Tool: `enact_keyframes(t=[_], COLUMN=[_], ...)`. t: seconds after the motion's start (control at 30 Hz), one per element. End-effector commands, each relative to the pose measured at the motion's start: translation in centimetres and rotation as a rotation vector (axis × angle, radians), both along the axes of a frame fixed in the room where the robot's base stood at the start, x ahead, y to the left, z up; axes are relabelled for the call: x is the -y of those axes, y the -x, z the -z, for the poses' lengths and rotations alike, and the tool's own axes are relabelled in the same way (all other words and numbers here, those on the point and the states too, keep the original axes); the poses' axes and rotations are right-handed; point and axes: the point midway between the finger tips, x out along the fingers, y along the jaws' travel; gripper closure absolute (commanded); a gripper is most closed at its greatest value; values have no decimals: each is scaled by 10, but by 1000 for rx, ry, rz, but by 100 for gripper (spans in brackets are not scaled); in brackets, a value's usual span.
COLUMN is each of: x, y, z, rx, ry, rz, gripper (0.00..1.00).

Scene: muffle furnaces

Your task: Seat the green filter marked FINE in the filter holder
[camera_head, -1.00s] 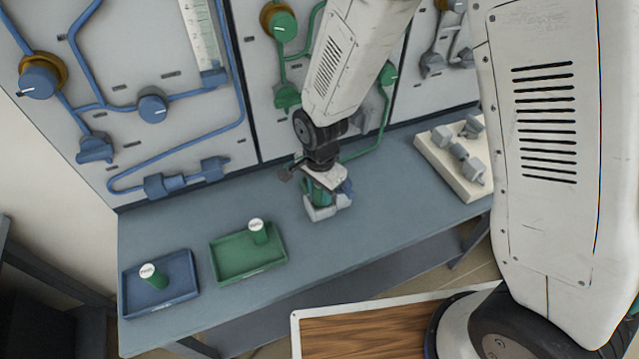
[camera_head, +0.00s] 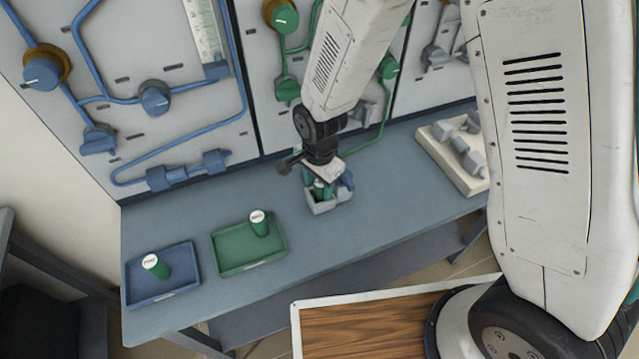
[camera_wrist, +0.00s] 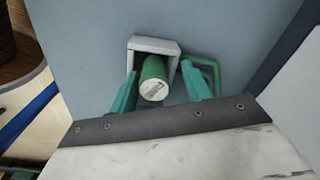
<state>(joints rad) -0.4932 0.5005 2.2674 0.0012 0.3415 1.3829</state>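A small pale grey box-shaped holder (camera_head: 330,207) stands on the bench; in the wrist view the holder (camera_wrist: 153,44) shows behind a green cylindrical filter (camera_wrist: 153,82). The filter stands in the holder's opening with its pale marked end towards the wrist camera; I cannot read the mark. My gripper (camera_wrist: 158,88) has one teal finger on each side of this filter, with visible gaps. In the head view my gripper (camera_head: 318,184) is over the holder. Another green filter (camera_head: 156,266) stands in the blue tray (camera_head: 180,289), and another (camera_head: 259,224) in the green tray (camera_head: 236,265). Their labels are too small to read.
A pale block with grey fittings (camera_head: 455,163) stands at the bench's right end. Panels with blue and green pipes and valves rise behind the bench. A wood-topped surface (camera_head: 365,325) lies in front. The bench (camera_head: 290,240) is clear between the green tray and holder.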

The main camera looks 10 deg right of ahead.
Motion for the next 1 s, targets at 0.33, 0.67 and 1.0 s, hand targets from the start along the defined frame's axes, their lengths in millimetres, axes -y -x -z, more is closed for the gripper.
enact_keyframes(t=[0.33, 0.67, 1.0], x=[9, 2, 1], y=[12, 8, 7], z=[1, -61, -81], rx=[-29, -2, 4], ry=[17, 3, 0], rz=[0, -2, -2], gripper=[44, 44, 44])
